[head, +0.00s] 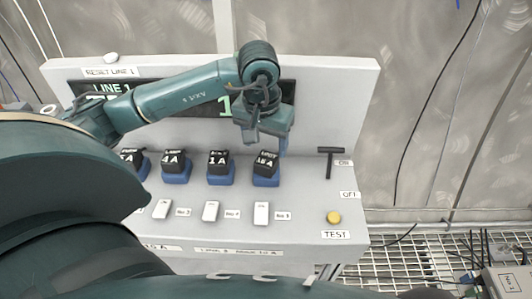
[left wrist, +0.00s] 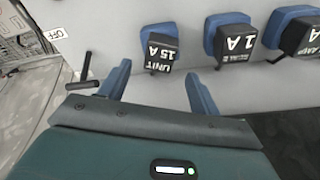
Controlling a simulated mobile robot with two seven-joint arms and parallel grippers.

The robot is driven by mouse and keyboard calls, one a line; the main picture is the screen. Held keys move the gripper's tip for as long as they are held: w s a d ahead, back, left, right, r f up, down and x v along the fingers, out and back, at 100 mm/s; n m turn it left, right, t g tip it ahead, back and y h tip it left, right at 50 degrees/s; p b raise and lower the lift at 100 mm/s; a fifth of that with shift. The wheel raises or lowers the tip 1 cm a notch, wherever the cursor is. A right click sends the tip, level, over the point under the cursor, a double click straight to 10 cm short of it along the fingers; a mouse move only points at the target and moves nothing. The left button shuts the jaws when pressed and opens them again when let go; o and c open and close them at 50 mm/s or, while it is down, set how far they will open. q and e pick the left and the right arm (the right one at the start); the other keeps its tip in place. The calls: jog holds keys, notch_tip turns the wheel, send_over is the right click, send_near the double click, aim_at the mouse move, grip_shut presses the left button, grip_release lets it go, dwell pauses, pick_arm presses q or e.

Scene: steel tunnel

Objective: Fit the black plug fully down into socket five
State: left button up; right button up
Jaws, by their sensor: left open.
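The black plug (head: 266,162), marked 15 A, stands on the rightmost blue socket (head: 266,181), which I take for socket five. I cannot tell how deep the plug sits. My left gripper (head: 267,141) is open and empty, just above and behind this plug. In the left wrist view, the plug (left wrist: 160,52) lies just beyond the gap between the open fingers of my left gripper (left wrist: 160,84), with the blue socket (left wrist: 156,28) showing beyond it. My right gripper is not in view.
Other black plugs (head: 218,161) on blue sockets stand in a row to the left. White switches (head: 261,213) line the front. A black T-shaped lever (head: 329,165) and a yellow TEST button (head: 334,217) are to the right. The upright display panel (head: 340,90) rises behind.

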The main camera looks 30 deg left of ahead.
aim_at(263, 164)
pick_arm(q)
notch_tip(263, 164, up, 7)
jog(key=shift+s+b, duration=0.3)
jog(key=shift+s, duration=0.1)
dwell(0.4)
